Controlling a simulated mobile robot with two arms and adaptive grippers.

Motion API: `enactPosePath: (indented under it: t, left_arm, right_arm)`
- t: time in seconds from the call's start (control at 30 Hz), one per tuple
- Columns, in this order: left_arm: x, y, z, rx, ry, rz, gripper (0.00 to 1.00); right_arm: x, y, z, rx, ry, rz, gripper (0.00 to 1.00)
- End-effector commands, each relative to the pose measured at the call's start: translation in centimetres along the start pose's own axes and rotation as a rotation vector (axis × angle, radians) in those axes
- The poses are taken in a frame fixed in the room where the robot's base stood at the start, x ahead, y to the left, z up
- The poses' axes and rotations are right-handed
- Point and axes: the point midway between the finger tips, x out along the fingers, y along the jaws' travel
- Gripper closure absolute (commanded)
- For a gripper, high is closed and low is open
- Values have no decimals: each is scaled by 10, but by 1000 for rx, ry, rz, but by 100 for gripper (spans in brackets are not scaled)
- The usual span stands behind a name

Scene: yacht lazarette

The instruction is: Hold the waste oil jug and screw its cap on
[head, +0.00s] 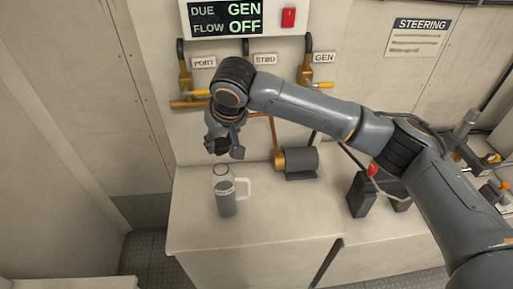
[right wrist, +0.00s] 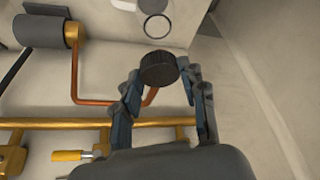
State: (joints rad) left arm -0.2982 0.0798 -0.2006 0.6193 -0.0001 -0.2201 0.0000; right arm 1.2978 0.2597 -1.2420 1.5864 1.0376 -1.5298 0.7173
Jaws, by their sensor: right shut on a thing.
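The waste oil jug (head: 226,203) is a grey, partly clear container with a white handle on its right side. It stands upright on the pale counter, with its open round mouth facing up. My right gripper (head: 224,150) points down above the jug and is shut on the black ridged cap (right wrist: 158,69). The cap is apart from the jug. In the right wrist view the jug's mouth (right wrist: 158,26) shows just beyond the cap. My left gripper is not in view.
The pale counter (head: 290,215) is clear around the jug. A grey motor (head: 300,160) with a copper pipe lies to its right, and dark blocks (head: 361,195) stand farther right. Brass valves and a display reading "DUE GEN, FLOW OFF" (head: 226,18) are on the wall behind.

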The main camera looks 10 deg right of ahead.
Motion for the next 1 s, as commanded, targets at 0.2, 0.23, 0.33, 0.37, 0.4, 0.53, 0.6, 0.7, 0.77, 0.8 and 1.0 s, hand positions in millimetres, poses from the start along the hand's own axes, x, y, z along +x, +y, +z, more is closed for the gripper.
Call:
enactPosePath:
  t: [0.2,0.23,0.33,0.37,0.4,0.53,0.6,0.7,0.77,0.8,1.0]
  left_arm:
    - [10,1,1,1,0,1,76]
    - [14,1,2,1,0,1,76]
    - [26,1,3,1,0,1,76]
    - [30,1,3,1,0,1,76]
    - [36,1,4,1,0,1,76]
    - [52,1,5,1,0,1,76]
    - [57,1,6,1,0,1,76]
    - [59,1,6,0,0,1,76]
    - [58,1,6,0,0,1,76]
    - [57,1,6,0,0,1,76]
    - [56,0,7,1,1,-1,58]
  right_arm:
    - [11,-7,-4,-21,-2,-9,68]
    - [14,-7,-2,-21,-2,-9,68]
    - [25,-7,2,-21,-1,-9,68]
    - [29,-7,4,-20,-1,-9,68]
    - [34,-7,6,-20,-1,-9,68]
    - [49,-7,13,-21,-1,-9,68]
    - [53,-7,14,-20,-1,-9,68]
    - [54,-7,15,-20,-1,-10,68]
    - [53,-7,15,-20,-1,-10,68]
    - [53,-7,14,-20,-1,-10,68]
    - [53,-7,14,-20,-2,-10,68]
